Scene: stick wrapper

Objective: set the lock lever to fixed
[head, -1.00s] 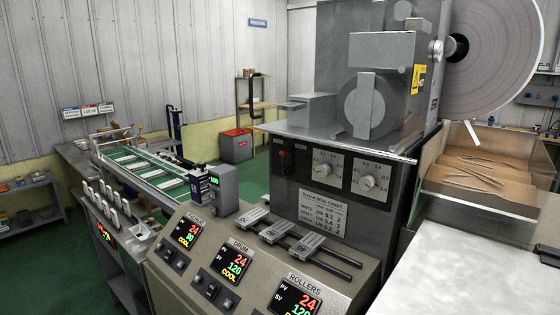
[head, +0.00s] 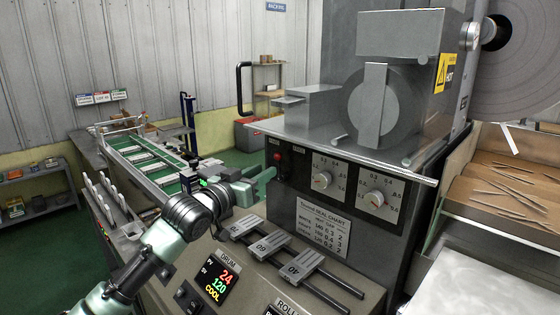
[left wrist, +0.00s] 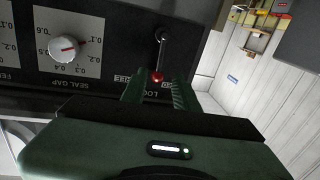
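The lock lever (left wrist: 160,56) is a thin metal rod with a red ball end on the dark control panel. In the left wrist view its red end shows at the gap between my left gripper's green fingers (left wrist: 158,92). The fingers are apart, and I cannot tell whether either touches the ball. In the head view my left gripper (head: 266,178) is at the panel's left edge, just below the red spot of the lever (head: 277,157). The label beneath the lever is partly hidden by the fingers. My right gripper is not in view.
Two white dials (head: 321,181) are right of the lever, with a seal chart (head: 322,222) below. Numbered sliders (head: 273,247) and a drum display (head: 220,284) lie in front. A green conveyor (head: 150,165) runs at left. A metal hopper sits above the panel.

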